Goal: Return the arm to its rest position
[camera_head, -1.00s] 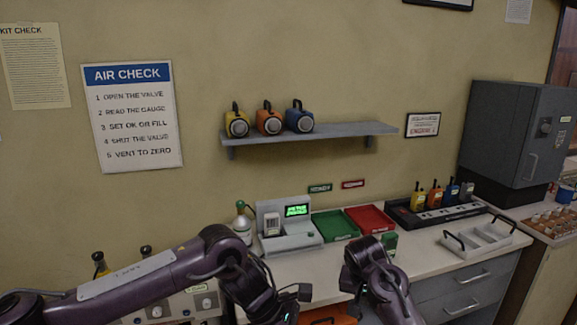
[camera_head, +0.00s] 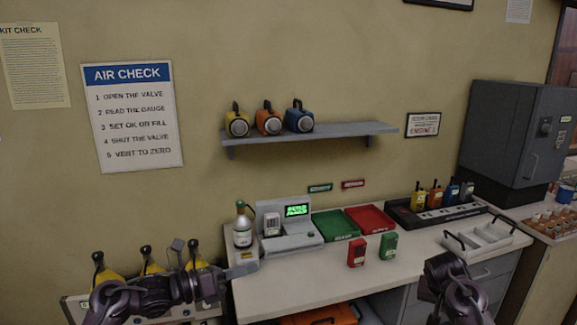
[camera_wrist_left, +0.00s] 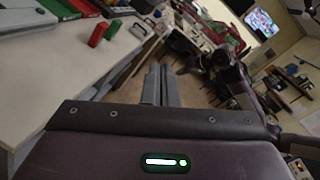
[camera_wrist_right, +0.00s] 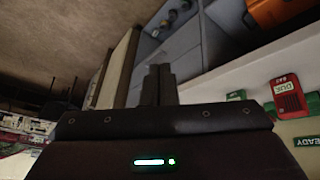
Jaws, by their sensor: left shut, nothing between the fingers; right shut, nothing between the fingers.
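My left gripper (camera_head: 243,269) is at the left of the counter in the head view, near its front left corner. Its fingers (camera_wrist_left: 160,85) are together and empty in the left wrist view. My right arm (camera_head: 450,285) is low at the right in the head view, in front of the drawers. The right gripper's fingers (camera_wrist_right: 158,85) are together and empty in the right wrist view, with drawer fronts behind them. Neither gripper visibly touches anything.
A red device (camera_head: 357,252) and a green device (camera_head: 388,245) stand on the counter (camera_head: 320,275). Green (camera_head: 335,226) and red (camera_head: 370,218) trays lie behind. A handled white tray (camera_head: 480,240) is at right. An orange case (camera_head: 320,315) sits below.

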